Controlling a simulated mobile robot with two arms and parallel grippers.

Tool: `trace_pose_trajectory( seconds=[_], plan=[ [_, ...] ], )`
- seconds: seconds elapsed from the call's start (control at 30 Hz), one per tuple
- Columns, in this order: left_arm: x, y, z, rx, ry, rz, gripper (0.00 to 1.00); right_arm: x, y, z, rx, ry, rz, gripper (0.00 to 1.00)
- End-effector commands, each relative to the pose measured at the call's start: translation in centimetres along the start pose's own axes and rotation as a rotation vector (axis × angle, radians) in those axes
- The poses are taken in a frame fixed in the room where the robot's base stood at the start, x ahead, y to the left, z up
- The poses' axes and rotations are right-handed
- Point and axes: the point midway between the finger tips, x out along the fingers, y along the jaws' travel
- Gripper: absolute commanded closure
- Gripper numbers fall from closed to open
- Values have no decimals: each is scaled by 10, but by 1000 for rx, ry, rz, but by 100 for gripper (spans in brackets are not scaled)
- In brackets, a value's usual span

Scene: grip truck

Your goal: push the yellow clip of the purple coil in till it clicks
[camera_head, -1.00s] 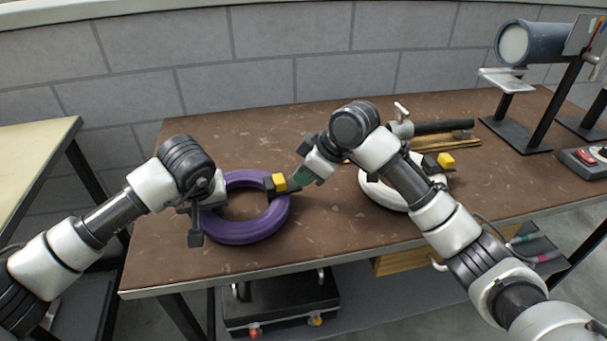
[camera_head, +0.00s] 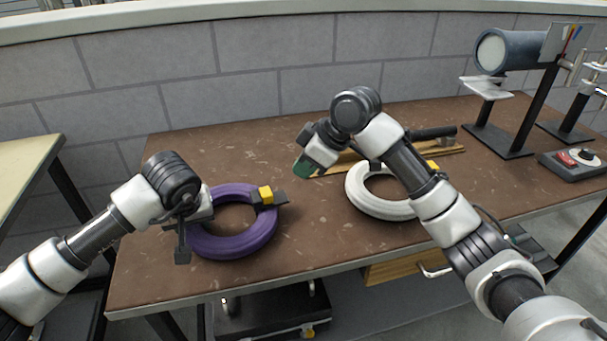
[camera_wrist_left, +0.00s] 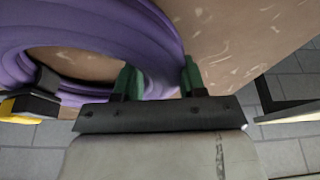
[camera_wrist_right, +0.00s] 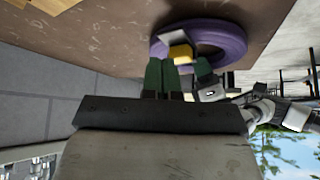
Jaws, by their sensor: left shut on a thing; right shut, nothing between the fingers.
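The purple coil (camera_head: 233,246) lies flat on the brown table at the left. Its yellow clip (camera_head: 266,195), set in a dark block, sits at the coil's upper right. In the left wrist view the clip (camera_wrist_left: 14,106) shows at the left edge. My left gripper (camera_head: 192,226) is shut on the coil's left side, and its green fingers (camera_wrist_left: 158,80) straddle the purple ring. My right gripper (camera_head: 303,166) is shut and empty, above the table to the upper right of the clip and apart from it. In the right wrist view the clip (camera_wrist_right: 181,52) appears just beyond the shut fingers (camera_wrist_right: 170,75).
A white coil (camera_head: 372,205) with its own yellow clip lies right of the purple one, partly behind my right arm. A wooden board with a dark rod (camera_head: 436,132) lies behind it.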

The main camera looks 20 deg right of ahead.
Motion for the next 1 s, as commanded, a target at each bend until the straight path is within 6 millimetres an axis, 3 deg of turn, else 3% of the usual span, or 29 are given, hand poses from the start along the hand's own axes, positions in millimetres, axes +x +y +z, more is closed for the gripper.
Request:
trace_pose_trajectory(
  seconds=[0.4,0.73,0.77,0.93,1.0],
  plan=[
    [0,1,0,0,1,2,91,-33,0,-22,-1,2,1,100],
    [0,1,0,0,1,2,91,-37,0,-24,0,1,-1,100],
    [0,1,0,0,1,2,57,-37,0,-24,0,1,-1,100],
    [0,0,0,0,1,1,31,-37,0,-24,0,1,-1,100],
    [0,0,0,0,0,1,29,-37,0,-24,0,1,0,100]
  ],
)
